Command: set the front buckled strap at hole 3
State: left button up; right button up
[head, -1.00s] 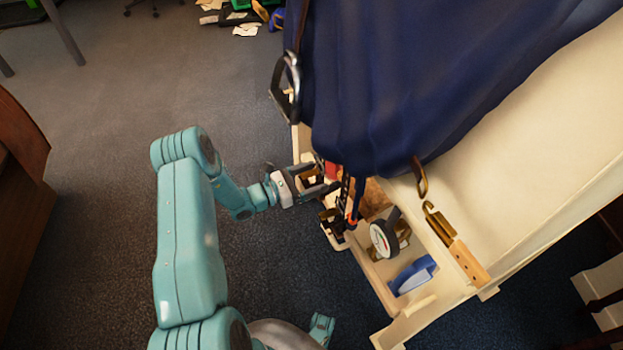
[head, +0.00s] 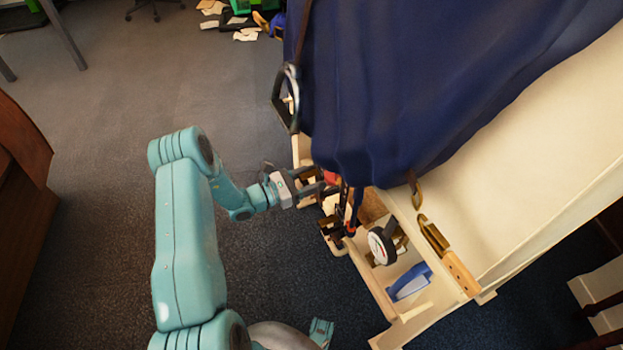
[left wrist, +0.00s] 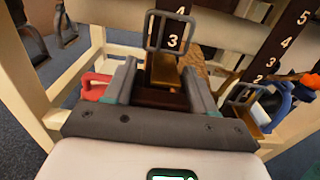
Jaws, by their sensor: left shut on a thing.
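My left gripper (head: 312,186) is at the near side of the saddle stand, below the navy cloth. In the left wrist view its two fingers (left wrist: 160,88) are shut on a dark brown strap piece with a brass-coloured part (left wrist: 163,72). Just beyond the fingertips, a grey buckle frame (left wrist: 151,33) surrounds the number 3 on a dark strap (left wrist: 180,13); a 4 shows above it. A second numbered strap (left wrist: 286,42) with another buckle (left wrist: 241,94) hangs at the right. I cannot tell whether a buckle pin sits in a hole.
A round dial gauge (head: 381,246), a blue object (head: 410,281) and a wooden-handled hook (head: 458,268) are on the cream stand (head: 395,325). A metal stirrup (head: 286,98) hangs at the left. Floor left of the stand is clear.

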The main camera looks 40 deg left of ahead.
pick_arm(q)
jog(key=o, duration=1.5)
jog(key=shift+r, duration=0.1)
jog(key=shift+s, duration=0.1)
jog(key=p+v, duration=0.2)
jog(key=v, duration=1.4)
jog(key=shift+p, duration=0.4)
jog(key=shift+s, duration=0.1)
